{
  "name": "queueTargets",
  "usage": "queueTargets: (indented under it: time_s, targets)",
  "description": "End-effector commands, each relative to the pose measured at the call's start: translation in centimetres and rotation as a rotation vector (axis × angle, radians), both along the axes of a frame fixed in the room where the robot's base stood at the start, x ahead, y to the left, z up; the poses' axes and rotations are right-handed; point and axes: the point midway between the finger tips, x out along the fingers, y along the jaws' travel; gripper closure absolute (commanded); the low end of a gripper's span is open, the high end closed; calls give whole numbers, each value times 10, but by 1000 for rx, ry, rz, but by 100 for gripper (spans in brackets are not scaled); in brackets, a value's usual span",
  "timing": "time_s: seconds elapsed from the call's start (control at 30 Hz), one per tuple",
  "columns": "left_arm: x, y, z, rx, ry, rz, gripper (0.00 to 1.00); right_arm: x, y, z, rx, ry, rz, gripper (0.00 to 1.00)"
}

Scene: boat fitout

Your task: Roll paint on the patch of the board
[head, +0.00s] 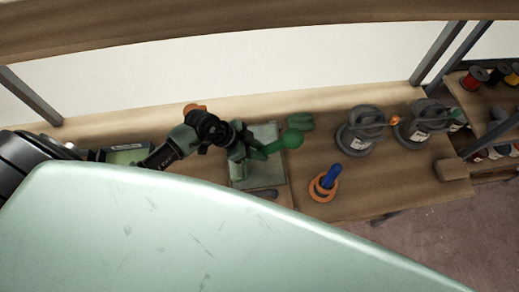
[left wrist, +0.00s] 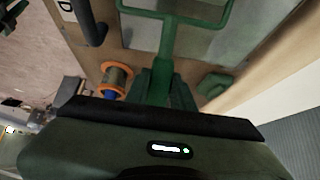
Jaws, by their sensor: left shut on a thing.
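A green paint roller (head: 290,139) is in my left gripper (head: 246,149); its green frame (left wrist: 166,45) runs up from the fingers in the left wrist view. A pale roller sleeve (head: 237,171) shows at the left side of the board in the head view. The board (head: 268,176) is a flat grey-green panel on the bench. The roller is over it; I cannot tell whether the sleeve touches. My left gripper (left wrist: 163,88) is shut on the handle. The patch is not clearly distinguishable. My right gripper is out of view.
A blue and orange item (head: 326,183) stands on the bench (head: 400,190) right of the board. A green lump (head: 301,121) lies behind the handle. A large pale green surface (head: 180,235) fills the foreground.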

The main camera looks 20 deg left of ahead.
Motion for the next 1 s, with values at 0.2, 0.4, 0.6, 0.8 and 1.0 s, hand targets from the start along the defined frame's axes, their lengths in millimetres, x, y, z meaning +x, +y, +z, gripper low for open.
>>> queueTargets:
  time_s: [0.2,0.4,0.6,0.8,1.0]
  targets:
    - [1,0,-4,-1,-2,0,100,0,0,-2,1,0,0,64]
    - [1,0,-8,0,-1,1,100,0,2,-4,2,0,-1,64]
    - [0,0,-12,-1,-1,0,100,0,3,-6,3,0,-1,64]
    - [1,-2,-13,-2,-1,0,100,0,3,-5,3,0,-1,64]
    - [13,-21,-10,-4,-3,0,100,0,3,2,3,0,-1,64]
